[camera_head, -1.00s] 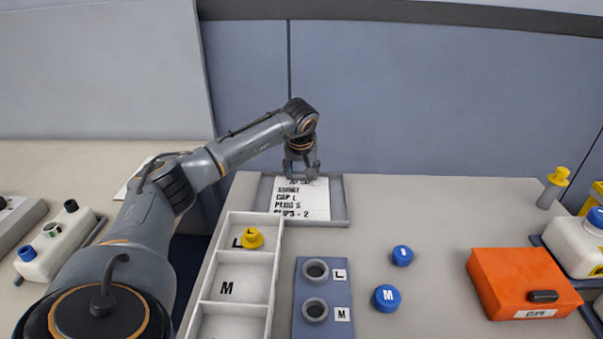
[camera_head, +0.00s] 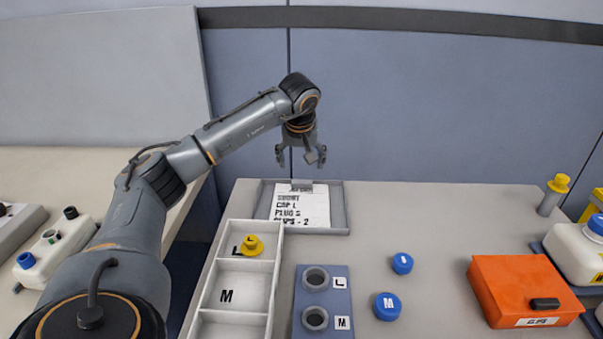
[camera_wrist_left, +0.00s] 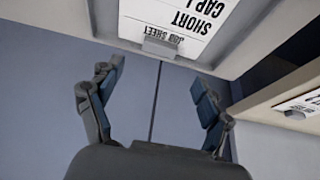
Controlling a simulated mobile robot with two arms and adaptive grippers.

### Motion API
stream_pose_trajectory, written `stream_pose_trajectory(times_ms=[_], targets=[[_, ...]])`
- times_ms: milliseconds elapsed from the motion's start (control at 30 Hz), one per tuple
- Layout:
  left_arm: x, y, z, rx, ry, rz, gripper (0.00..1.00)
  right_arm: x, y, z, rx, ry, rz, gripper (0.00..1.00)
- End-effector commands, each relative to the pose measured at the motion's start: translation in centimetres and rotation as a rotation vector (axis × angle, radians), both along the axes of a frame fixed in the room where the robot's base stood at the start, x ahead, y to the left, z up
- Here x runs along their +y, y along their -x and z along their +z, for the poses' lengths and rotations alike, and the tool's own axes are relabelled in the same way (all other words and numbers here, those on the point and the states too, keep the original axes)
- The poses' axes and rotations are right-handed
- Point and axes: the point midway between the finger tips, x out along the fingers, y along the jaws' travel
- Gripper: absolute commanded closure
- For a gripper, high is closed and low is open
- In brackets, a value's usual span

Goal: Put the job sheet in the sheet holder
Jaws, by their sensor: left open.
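The job sheet (camera_head: 300,206) is a white page with black print, lying in the shallow grey sheet holder (camera_head: 339,212) at the back left of the table. It lies within the holder's rim. In the left wrist view the job sheet (camera_wrist_left: 180,22) is at the top, with a grey tab (camera_wrist_left: 160,48) at its edge. My left gripper (camera_head: 301,163) is open and empty, above and behind the holder, apart from the sheet. Its open fingers also show in the left wrist view (camera_wrist_left: 155,95). My right gripper is not in view.
A white compartment tray (camera_head: 274,270) with a yellow L cap (camera_head: 252,245) stands in front of the holder. Beside it are a blue block (camera_head: 333,303) with two round sockets, two blue caps (camera_head: 387,306) and an orange box (camera_head: 520,285). The table's back middle is clear.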

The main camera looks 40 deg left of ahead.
Motion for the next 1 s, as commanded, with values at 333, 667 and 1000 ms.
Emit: stream_pose_trajectory(times_ms=[333, 667, 1000], targets=[[-0.9, 1.1, 3.3, 0.001, 0.0, 0.0, 0.22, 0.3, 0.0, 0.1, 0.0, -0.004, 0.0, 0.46], [-0.9, 1.1, 3.3, 0.001, 0.001, 0.0, 0.22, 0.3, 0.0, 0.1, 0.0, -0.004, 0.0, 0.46], [-0.9, 1.1, 4.7, 0.001, 0.001, 0.0, 0.22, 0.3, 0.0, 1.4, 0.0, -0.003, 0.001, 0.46]])
